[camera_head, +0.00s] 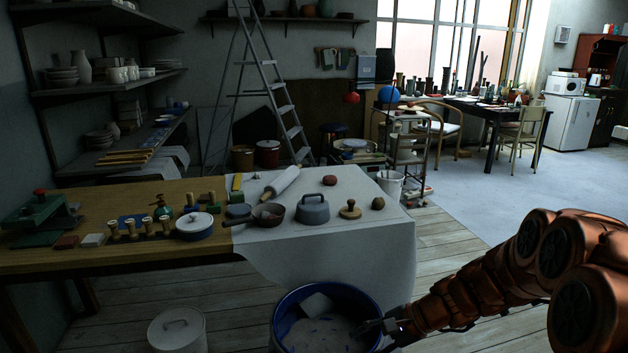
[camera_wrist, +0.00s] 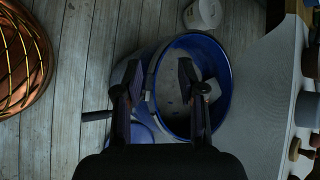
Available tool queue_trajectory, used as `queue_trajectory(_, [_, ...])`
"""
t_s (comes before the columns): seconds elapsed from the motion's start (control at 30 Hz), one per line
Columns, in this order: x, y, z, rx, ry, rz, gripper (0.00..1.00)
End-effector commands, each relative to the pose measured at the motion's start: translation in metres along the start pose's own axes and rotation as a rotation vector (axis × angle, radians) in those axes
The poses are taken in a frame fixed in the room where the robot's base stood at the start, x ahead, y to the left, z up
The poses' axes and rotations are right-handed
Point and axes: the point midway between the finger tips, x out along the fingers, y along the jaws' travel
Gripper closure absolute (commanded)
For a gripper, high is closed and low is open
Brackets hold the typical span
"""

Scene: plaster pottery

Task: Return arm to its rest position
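My gripper (camera_head: 378,326) is at the lower middle of the head view, at the right side of a large blue tub (camera_head: 281,299). In the wrist view, my gripper (camera_wrist: 158,70) has its two dark fingers spread apart with nothing between them. They point over the tub (camera_wrist: 223,62), whose near rim passes between and below them. I cannot tell how high they are above it. A pale block (camera_head: 318,304) lies in the tub, and it also shows in the wrist view (camera_wrist: 211,88) beside the right finger.
A table with a white cloth (camera_head: 330,242) stands behind the tub, holding a rolling pin (camera_head: 282,180), pans and several small tools. A white lidded bin (camera_head: 177,330) stands left of the tub. Wooden floor (camera_head: 452,238) is open right of the table.

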Motion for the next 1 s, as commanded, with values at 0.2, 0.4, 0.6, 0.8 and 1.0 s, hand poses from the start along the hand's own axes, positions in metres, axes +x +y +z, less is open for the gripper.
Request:
queue_trajectory(0.2, [-0.041, 0.010, 0.084, -0.207, -0.011, 0.153, 0.60])
queue_trajectory(0.4, [-0.077, 0.034, 0.141, -0.374, -0.007, 0.302, 0.60])
queue_trajectory(0.6, [-0.119, 0.060, 0.187, -0.530, 0.007, 0.453, 0.60])
queue_trajectory(0.8, [-0.167, 0.089, 0.222, -0.668, 0.036, 0.604, 0.60])
queue_trajectory(1.0, [-0.218, 0.116, 0.247, -0.782, 0.072, 0.755, 0.60])
